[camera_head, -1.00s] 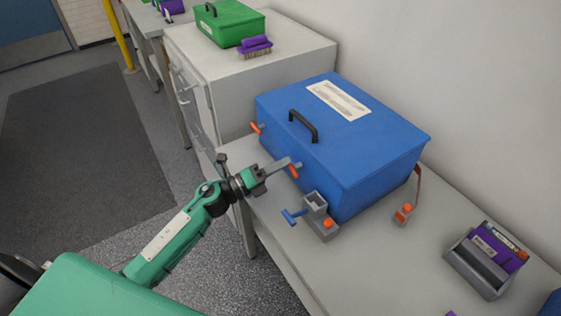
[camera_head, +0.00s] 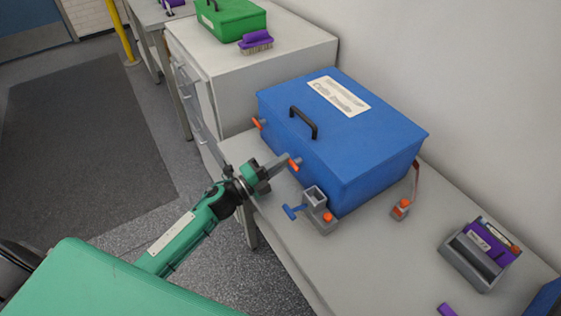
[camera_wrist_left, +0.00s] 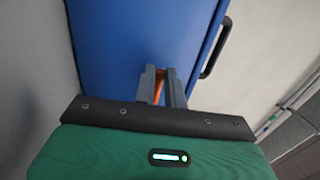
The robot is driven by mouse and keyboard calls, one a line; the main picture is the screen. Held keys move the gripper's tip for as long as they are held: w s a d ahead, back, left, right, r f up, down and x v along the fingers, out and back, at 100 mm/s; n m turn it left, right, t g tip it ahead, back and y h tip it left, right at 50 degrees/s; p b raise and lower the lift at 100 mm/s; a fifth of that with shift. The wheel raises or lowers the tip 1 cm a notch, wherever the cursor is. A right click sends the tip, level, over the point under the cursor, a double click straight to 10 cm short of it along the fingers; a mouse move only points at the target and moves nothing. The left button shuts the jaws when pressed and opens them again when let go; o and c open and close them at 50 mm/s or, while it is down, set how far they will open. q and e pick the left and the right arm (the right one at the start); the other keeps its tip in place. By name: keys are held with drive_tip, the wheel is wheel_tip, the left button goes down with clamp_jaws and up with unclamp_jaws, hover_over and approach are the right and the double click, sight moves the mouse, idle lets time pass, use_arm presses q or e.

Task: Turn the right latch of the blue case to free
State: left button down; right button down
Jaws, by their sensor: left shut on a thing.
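The blue case (camera_head: 345,135) stands closed on the grey bench, with a black handle and a white label on its lid. Its right latch (camera_head: 295,164), an orange piece on the front face, is at my left gripper (camera_head: 288,161). The left latch (camera_head: 259,124), also orange, is near the front's far-left corner. In the left wrist view, my left gripper's fingers (camera_wrist_left: 162,86) are shut on the orange latch (camera_wrist_left: 158,87), against the blue case (camera_wrist_left: 120,45). The fingers partly hide the latch, so its exact angle is hard to tell. My right gripper is not in view.
A grey holder (camera_head: 316,200) with a blue T-handle stands close to the case's front. A grey tray (camera_head: 473,265) with a purple item lies farther right. A green case (camera_head: 232,20) and brush stand on the cabinet behind.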

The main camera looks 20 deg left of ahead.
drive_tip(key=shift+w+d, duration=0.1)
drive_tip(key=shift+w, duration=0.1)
